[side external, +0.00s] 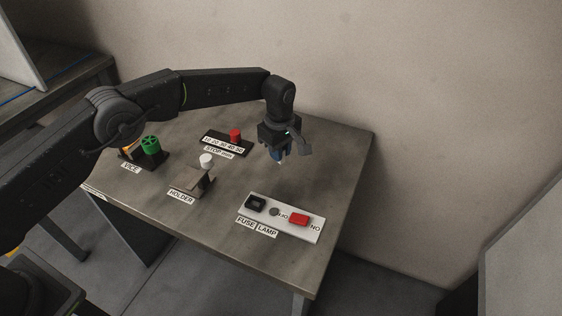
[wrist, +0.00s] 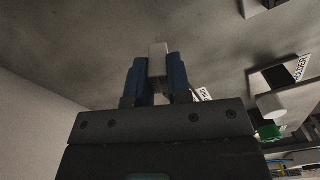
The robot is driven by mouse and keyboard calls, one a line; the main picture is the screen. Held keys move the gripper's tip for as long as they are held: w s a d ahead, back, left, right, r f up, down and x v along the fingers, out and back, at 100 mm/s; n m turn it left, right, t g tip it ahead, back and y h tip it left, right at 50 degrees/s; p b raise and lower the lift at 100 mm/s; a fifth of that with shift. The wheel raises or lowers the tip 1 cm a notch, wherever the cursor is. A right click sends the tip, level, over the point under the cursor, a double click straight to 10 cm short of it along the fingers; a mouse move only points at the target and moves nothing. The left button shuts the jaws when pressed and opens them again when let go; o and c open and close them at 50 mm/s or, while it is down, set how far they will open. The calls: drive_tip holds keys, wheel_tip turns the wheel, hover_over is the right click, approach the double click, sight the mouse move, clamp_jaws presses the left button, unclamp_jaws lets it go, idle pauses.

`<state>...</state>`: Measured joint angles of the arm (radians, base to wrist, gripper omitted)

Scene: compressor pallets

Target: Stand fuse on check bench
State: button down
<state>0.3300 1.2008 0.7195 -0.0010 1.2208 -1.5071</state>
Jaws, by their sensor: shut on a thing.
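My gripper (side external: 279,160) is above the right part of the check bench (side external: 325,160), behind the panel marked FUSE and LAMP. In the wrist view, the blue fingers of my gripper (wrist: 158,75) are shut on a small pale piece, which I take to be the fuse (wrist: 158,58). It sticks out past the fingertips, and its sides are partly hidden by them. In the side view the fuse cannot be made out. The white panel (side external: 311,233) carries a black socket block (side external: 255,202) by the FUSE label, a round grey part and a red switch (side external: 299,219).
The holder (side external: 193,182) with a white round-topped part (side external: 206,160) stands left of the panel. A stop scale with a red knob (side external: 235,136) lies at the back. A vice with a green knob (side external: 151,145) is at the left. Bench space below my gripper is clear.

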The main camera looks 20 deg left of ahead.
drive_tip(key=shift+d+f, duration=0.2)
drive_tip(key=shift+f, duration=1.9)
drive_tip(key=shift+f, duration=0.1)
drive_tip(key=c, duration=1.1)
unclamp_jaws()
drive_tip(key=shift+o, duration=0.2)
wheel_tip(320, 180, up, 12)
drive_tip(key=shift+r, duration=0.15)
